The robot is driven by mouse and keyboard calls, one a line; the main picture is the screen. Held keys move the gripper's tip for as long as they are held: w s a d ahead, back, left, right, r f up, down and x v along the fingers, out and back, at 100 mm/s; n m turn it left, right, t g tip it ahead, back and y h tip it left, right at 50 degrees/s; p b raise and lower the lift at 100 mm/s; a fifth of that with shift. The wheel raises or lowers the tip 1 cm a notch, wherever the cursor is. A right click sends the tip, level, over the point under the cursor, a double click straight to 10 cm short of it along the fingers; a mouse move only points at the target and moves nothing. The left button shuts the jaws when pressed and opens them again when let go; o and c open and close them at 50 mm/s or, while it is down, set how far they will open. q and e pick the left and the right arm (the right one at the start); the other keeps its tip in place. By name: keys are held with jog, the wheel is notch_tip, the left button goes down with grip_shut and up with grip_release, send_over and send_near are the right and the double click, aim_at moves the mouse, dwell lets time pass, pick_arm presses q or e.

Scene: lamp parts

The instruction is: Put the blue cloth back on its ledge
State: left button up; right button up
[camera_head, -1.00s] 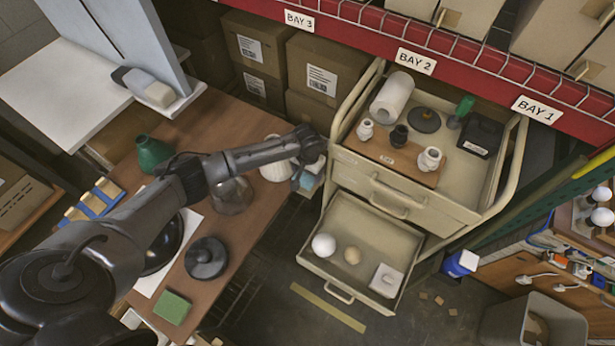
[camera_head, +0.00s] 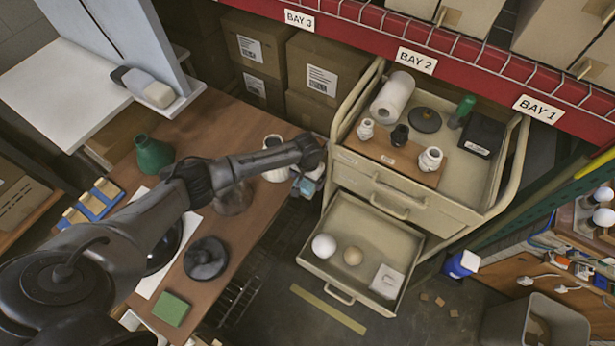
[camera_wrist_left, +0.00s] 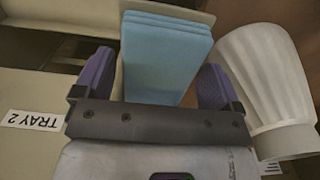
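The light blue folded cloth (camera_wrist_left: 163,55) stands between the fingers of my left gripper (camera_wrist_left: 155,78) in the left wrist view. The fingers are wide apart, one on each side, with a visible gap on the left. The right finger lies close to the cloth's edge; contact is unclear. In the head view, my left gripper (camera_head: 310,160) points down between table and cart, and part of the cloth (camera_head: 306,184) shows below it. What supports the cloth is hidden, and I cannot tell which surface is its ledge. My right gripper is out of view.
A white pleated shade (camera_wrist_left: 265,80) stands close to the right finger. The beige cart (camera_head: 400,200) is right of the gripper, with its lower drawer (camera_head: 335,265) open. The brown table (camera_head: 235,235) holds several lamp parts. Floor shows between them.

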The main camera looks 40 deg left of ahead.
pick_arm(q)
jog(key=shift+o, duration=0.7)
